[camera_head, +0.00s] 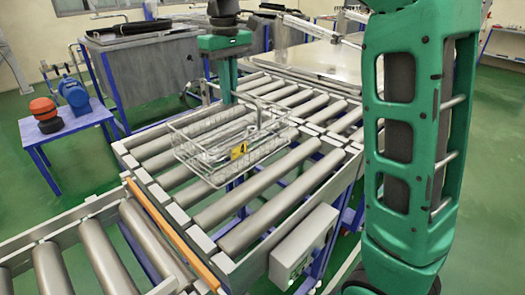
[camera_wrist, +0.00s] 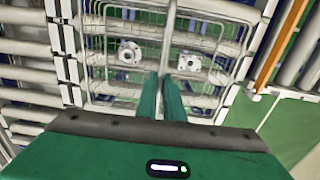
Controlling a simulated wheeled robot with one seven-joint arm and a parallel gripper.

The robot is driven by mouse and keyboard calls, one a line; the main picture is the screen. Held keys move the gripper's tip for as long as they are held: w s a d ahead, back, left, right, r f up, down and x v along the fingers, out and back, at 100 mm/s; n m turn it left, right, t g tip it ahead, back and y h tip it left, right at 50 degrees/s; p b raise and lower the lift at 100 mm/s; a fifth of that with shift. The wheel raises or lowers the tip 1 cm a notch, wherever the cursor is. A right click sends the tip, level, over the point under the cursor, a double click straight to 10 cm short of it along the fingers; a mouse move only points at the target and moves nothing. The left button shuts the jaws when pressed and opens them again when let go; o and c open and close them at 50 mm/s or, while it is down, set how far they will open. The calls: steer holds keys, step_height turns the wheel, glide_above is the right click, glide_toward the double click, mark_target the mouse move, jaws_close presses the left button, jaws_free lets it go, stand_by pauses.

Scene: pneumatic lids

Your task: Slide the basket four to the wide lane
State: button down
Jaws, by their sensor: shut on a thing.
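A wire basket (camera_head: 225,145) with a yellow tag (camera_head: 239,151) sits on the rollers of the conveyor (camera_head: 258,207). Any number on the tag is too small to read. My gripper (camera_head: 230,100) reaches down at the basket's far side. In the wrist view, the narrow fingers of my gripper (camera_wrist: 167,80) are close together, shut on the basket's middle bar (camera_wrist: 169,38). Two metal parts, a round flange (camera_wrist: 130,52) and a squarer one (camera_wrist: 190,63), show within the basket (camera_wrist: 98,62). The fingertips' exact contact is hard to see.
An orange strip (camera_head: 172,234) crosses the conveyor at the front left, with more rollers (camera_head: 98,262) beyond it. Shorter rollers (camera_head: 340,122) lie at the right. A grey box (camera_head: 303,245) hangs on the near side. A blue table (camera_head: 65,138) stands left. Rollers around the basket are clear.

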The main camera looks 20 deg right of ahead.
mark_target(216, 86)
steer(key=shift+w+a, duration=0.35)
steer(key=shift+w, duration=0.5)
steer(key=shift+w+a, duration=0.35)
steer(key=shift+w, duration=0.45)
steer(key=shift+w+a, duration=0.35)
steer(key=shift+w, duration=0.5)
steer(key=w+a, duration=0.3)
steer(key=w, duration=0.4)
steer(key=shift+w, duration=0.15)
steer(key=shift+a, duration=0.1)
steer(key=c, duration=1.8)
jaws_free()
steer(key=shift+r, duration=4)
